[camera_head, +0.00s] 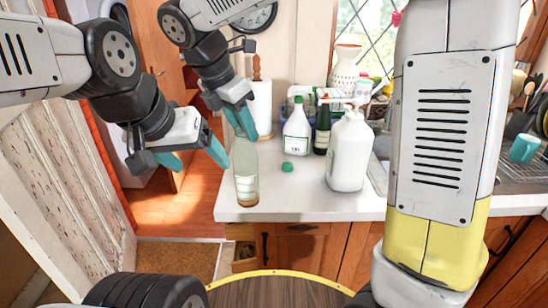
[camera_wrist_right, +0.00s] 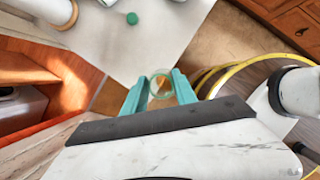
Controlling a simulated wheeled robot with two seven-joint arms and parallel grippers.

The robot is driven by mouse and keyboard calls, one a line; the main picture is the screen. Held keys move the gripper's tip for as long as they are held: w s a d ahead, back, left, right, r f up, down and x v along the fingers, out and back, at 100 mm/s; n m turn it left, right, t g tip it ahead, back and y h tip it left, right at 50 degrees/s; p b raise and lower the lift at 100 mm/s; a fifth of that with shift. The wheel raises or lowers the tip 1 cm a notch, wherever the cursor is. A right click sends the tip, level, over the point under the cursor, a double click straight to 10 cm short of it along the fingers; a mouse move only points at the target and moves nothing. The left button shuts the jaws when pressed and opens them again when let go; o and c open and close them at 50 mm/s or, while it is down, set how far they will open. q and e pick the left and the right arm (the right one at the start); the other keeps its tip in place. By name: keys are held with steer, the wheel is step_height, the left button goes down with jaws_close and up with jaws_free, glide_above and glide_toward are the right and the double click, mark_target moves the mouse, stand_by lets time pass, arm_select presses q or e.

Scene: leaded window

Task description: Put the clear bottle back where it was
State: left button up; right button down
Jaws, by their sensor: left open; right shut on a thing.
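The clear bottle (camera_head: 246,172) is upright, pale green glass with a pale label and brownish liquid low inside. My right gripper (camera_head: 241,126) is shut on its neck from above. In the right wrist view the bottle's round mouth (camera_wrist_right: 160,84) shows between the two teal fingertips. In the head view its base appears near the left front corner of the white counter (camera_head: 300,203); I cannot tell whether it touches. My left gripper (camera_head: 195,160) is open and empty, left of the bottle, with its fingers apart.
A green cap (camera_head: 287,166) lies on the counter. Behind it stand a white bottle (camera_head: 297,127), a dark green bottle (camera_head: 322,130) and a paper roll (camera_head: 262,105). A large white pump bottle (camera_head: 349,150) stands to the right. The counter's front strip is clear.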

steer(key=w+d+f, duration=0.2)
steer(key=w+d, duration=0.1)
steer(key=w, duration=0.4)
steer(key=w+d+f, duration=0.3)
steer(key=w, duration=0.4)
steer(key=shift+w+d, duration=0.2)
steer(key=shift+d, duration=0.2)
steer(key=c, duration=1)
jaws_free()
steer(key=shift+o, duration=0.2)
